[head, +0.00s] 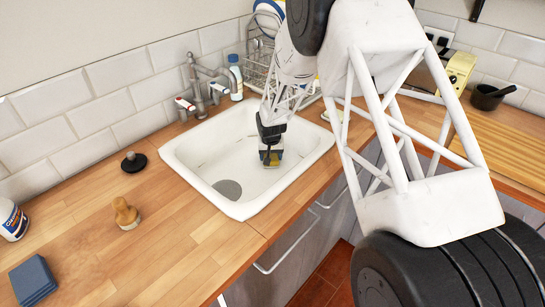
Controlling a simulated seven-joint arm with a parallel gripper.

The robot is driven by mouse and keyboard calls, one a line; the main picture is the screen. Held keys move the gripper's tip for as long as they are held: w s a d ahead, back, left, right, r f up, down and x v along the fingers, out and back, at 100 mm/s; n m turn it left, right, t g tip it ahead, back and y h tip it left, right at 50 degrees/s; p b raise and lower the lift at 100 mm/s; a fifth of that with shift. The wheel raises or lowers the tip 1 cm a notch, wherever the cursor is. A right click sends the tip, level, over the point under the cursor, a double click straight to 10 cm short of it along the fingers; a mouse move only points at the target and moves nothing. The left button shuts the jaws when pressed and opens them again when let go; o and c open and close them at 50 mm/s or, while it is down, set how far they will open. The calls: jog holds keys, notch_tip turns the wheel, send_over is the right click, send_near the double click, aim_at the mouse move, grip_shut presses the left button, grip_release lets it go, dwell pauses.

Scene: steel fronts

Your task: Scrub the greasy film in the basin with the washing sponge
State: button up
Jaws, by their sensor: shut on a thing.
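My gripper (271,151) reaches down into the white basin (180,163). It is shut on the washing sponge (272,158), a small block of which yellow and blue-white parts show between and below the fingers. The sponge is over the right-middle part of the basin floor; I cannot tell whether it touches the floor. A grey round patch (228,188) lies on the basin floor, to the front left of the gripper; I cannot tell whether it is the drain or the greasy film. Faint marks show on the basin wall behind.
A tap (196,85) and a blue-white bottle (235,77) stand behind the basin, with a wire rack (258,65) beside them. A black stopper (133,162), a wooden brush (125,212) and a blue block (33,278) are on the left counter.

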jog(key=shift+w+a, duration=0.1)
jog(key=shift+w, duration=0.05)
jog(key=shift+w+a+f, duration=0.15)
jog(key=shift+w+a, duration=0.55)
jog(key=shift+a, duration=0.05)
jog(key=shift+s+d, duration=0.1)
dwell(0.3)
jog(key=shift+s+d, duration=0.75)
jog(key=shift+s, duration=0.05)
jog(key=shift+d, duration=0.1)
jog(key=shift+s+d+f, duration=0.1)
jog(key=shift+s+d, duration=0.75)
jog(key=shift+s, duration=0.05)
jog(key=shift+s, duration=0.1)
